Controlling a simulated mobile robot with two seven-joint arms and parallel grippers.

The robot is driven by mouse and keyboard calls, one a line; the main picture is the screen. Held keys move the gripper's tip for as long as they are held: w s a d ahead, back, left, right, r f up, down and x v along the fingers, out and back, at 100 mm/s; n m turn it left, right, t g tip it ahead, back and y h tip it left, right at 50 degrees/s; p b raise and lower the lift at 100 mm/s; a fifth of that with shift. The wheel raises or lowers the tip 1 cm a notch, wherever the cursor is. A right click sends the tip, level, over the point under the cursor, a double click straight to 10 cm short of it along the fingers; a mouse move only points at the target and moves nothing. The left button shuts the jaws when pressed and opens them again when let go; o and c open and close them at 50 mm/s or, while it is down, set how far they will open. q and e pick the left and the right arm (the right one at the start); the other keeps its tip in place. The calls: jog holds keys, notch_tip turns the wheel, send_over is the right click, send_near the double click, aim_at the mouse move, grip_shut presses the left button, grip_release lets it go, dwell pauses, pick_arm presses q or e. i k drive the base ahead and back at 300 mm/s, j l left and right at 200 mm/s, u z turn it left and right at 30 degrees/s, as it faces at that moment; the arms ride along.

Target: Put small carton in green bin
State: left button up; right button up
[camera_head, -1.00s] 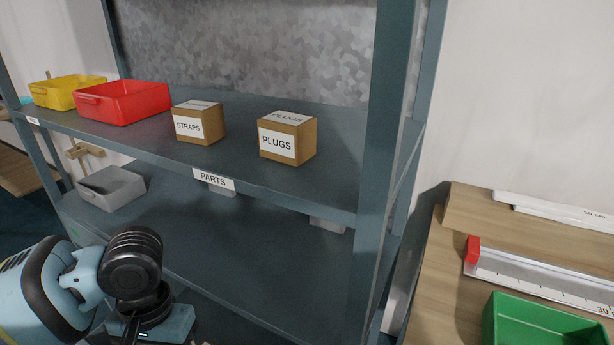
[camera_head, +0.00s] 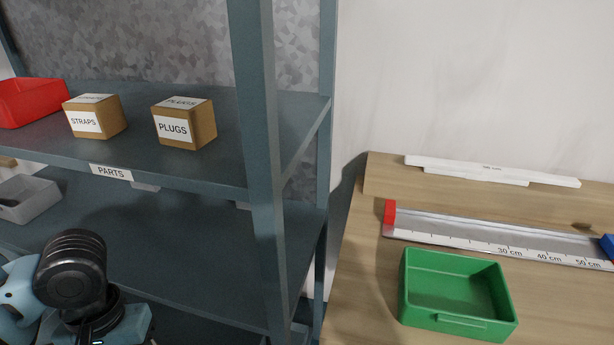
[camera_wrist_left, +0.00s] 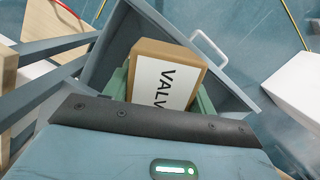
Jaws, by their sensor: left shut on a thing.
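The green bin (camera_head: 457,296) stands on the wooden bench at the lower right of the head view. It is open at the top and looks empty. My left gripper (camera_wrist_left: 163,85) is shut on a small brown carton (camera_wrist_left: 168,72), with a finger on each side. The carton's white label reads "VALV", the rest hidden by my gripper body. In the head view my left wrist shows at the lower left, but its fingers and the carton are below the frame. My right gripper is not in view.
A shelf (camera_head: 200,166) holds a STRAPS carton (camera_head: 95,117), a PLUGS carton (camera_head: 184,123) and a red bin (camera_head: 30,102). Its post stands between my left arm and the bench. A ruler (camera_head: 480,232) lies behind the green bin. A grey tray (camera_wrist_left: 118,40) shows behind the held carton.

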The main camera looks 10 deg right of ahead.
aim_at(462, 302)
jog(key=k+l+z, duration=0.15)
jog(key=l+z, duration=0.2)
jog(key=l, duration=0.75)
jog(key=l+z, duration=0.3)
jog(key=l, duration=0.75)
